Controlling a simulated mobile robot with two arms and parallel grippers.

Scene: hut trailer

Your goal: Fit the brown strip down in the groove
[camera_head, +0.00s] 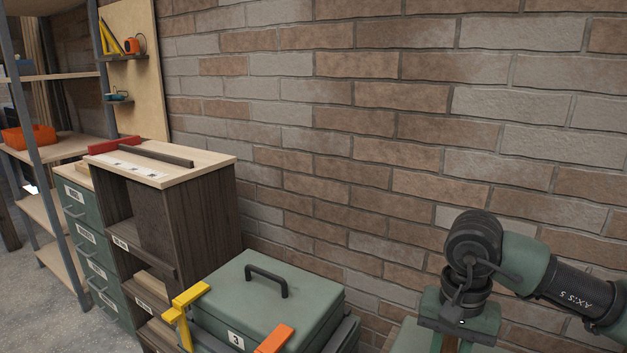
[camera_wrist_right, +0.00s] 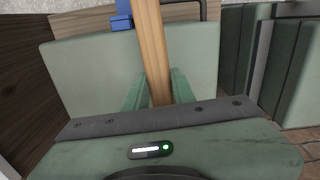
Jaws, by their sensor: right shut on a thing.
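My right gripper (camera_head: 447,335) is at the lower right of the head view, its fingers largely cut off by the bottom edge. In the wrist view my right gripper (camera_wrist_right: 158,88) is shut on the brown strip (camera_wrist_right: 151,45), a long straight wooden piece that runs up from between the two green fingers and out of the top of the picture. I cannot make out the groove in either view. My left gripper is not in view.
A green case (camera_head: 255,300) with a black handle stands at bottom centre, with a yellow clamp (camera_head: 185,302) and an orange piece (camera_head: 274,339) at its front. A dark wooden cabinet (camera_head: 205,205) carries a dark bar (camera_head: 153,153). A brick wall (camera_head: 400,130) stands behind.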

